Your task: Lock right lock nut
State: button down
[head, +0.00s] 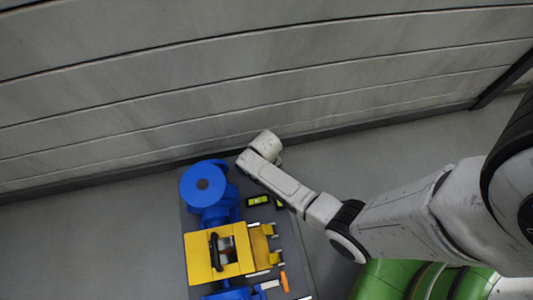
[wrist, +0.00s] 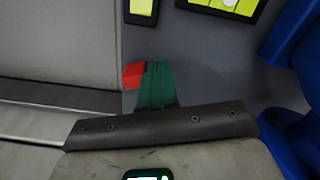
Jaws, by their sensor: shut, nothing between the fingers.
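No part can be made out clearly as the right lock nut in either view. In the head view a yellow block (head: 199,262) with a dark bar across its opening sits on the skid, with yellow brackets (head: 262,246) on its right side. In the head view my wrist hides the gripper.
A grey skid plate (head: 298,262) carries the blue and yellow parts. Two black-framed yellow panels lie near my gripper, one (wrist: 141,7) ahead and one (wrist: 225,5) to the right. An orange piece (head: 284,282) is lower on the plate. A panelled wall (head: 200,100) stands close behind.

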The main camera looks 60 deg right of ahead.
jog(key=shift+s+d+p, duration=0.3)
jog(key=shift+s+d, duration=0.3)
jog(key=shift+d, duration=0.2)
jog(key=shift+s+d, duration=0.4)
jog(key=shift+d, duration=0.3)
